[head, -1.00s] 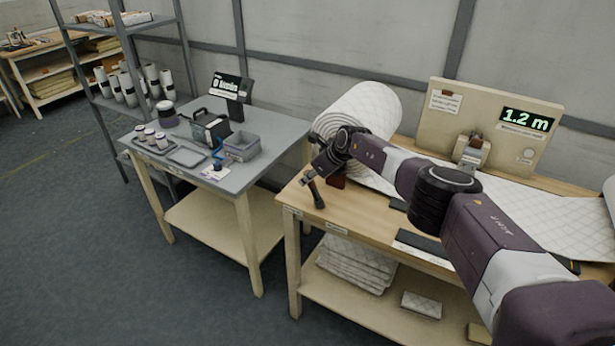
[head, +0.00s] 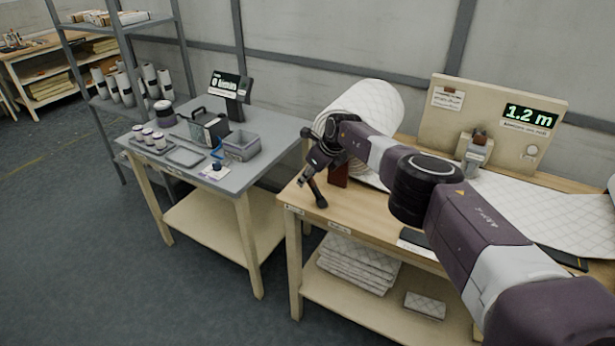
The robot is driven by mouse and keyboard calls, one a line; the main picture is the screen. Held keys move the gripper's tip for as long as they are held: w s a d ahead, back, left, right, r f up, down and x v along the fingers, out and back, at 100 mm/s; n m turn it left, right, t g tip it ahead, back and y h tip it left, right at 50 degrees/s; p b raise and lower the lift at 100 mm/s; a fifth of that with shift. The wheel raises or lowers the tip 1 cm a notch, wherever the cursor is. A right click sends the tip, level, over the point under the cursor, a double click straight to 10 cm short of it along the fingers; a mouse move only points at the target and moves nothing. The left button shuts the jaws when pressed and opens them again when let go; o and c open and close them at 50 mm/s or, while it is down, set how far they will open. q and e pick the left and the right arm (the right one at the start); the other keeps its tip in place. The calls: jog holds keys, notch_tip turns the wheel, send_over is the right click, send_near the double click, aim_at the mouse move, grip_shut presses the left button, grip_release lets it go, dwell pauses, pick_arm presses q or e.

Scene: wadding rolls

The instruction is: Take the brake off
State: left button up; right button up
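The wadding roll (head: 372,104), white and quilted, lies at the left end of the right-hand wooden table (head: 372,222). My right gripper (head: 308,176) is at that table's left end, in front of the roll, pointing down and left. A short black lever with a rounded end (head: 320,200) shows just below the gripper's fingers. I cannot tell whether the fingers touch it or are closed around it. A dark red block (head: 338,175) stands beside it, partly behind my wrist. My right arm hides the roll's near end. My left gripper is out of view.
A board with a "1.2 m" display (head: 530,116) stands at the table's back. A wadding sheet (head: 545,215) lies across the table. On the left, a grey table (head: 262,165) holds a grey bin (head: 241,146), jars and a small screen (head: 225,84).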

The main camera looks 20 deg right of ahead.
jog(key=shift+o, duration=0.6)
jog(key=shift+f, duration=0.1)
jog(key=shift+v, duration=0.8)
jog(key=v, duration=1)
jog(key=shift+r, duration=0.2)
jog(key=shift+s+a, duration=0.1)
